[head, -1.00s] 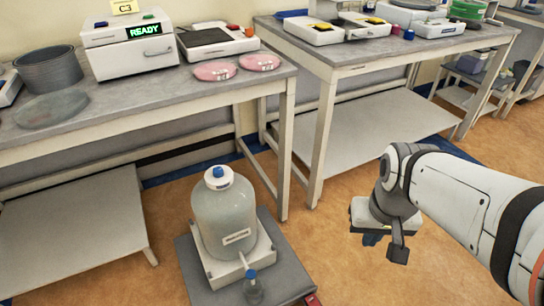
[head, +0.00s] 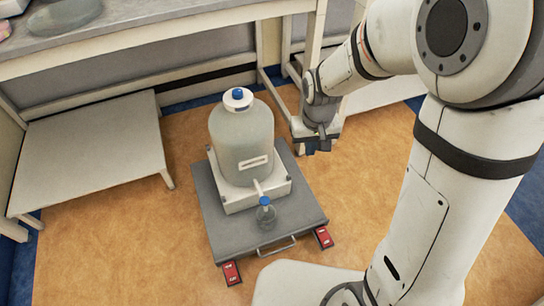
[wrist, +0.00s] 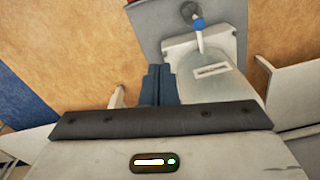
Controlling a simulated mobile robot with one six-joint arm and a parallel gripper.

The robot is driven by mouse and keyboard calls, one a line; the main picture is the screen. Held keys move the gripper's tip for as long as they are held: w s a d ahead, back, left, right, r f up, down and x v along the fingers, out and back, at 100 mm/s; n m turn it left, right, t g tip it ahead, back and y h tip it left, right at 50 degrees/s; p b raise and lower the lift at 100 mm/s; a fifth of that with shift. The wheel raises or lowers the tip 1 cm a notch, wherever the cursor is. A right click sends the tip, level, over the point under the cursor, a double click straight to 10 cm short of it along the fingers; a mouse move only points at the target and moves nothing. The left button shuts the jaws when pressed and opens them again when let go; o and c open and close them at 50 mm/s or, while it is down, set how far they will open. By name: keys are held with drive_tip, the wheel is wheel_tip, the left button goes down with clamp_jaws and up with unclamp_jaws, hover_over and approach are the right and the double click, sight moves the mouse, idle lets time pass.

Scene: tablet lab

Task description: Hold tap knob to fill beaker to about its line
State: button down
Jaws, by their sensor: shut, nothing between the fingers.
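A large translucent carboy (head: 238,148) with a white label stands upright on a white stand on the floor platform. Its white spout points forward to a blue tap knob (head: 264,201). A small clear beaker (head: 267,217) stands right below the knob; its line and water level are too small to make out. The knob (wrist: 198,24), the beaker (wrist: 189,10) and the carboy (wrist: 212,85) also show in the wrist view. My gripper (head: 324,149) is shut and empty, to the right of the carboy and apart from the knob. Its fingers (wrist: 158,84) are together in the wrist view.
The grey platform (head: 305,207) has a front handle (head: 277,246) and two red pedals (head: 231,273) at its front corners. A low white table (head: 90,155) stands left. A workbench (head: 150,45) runs behind. Open orange floor lies left of the platform.

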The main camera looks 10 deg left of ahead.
sight(265, 200)
drive_tip(key=a+f+n+b, duration=0.1)
drive_tip(key=a+f, duration=0.5)
drive_tip(key=f, duration=0.3)
drive_tip(key=a+f+n+b, duration=0.1)
drive_tip(key=a+f, duration=0.6)
drive_tip(key=f, duration=0.2)
drive_tip(key=shift+w+n+g+b, duration=0.3)
drive_tip(key=shift+f, duration=0.2)
wheel_tip(265, 200, down, 14)
drive_tip(key=b, duration=0.5)
drive_tip(key=shift+r, duration=0.1)
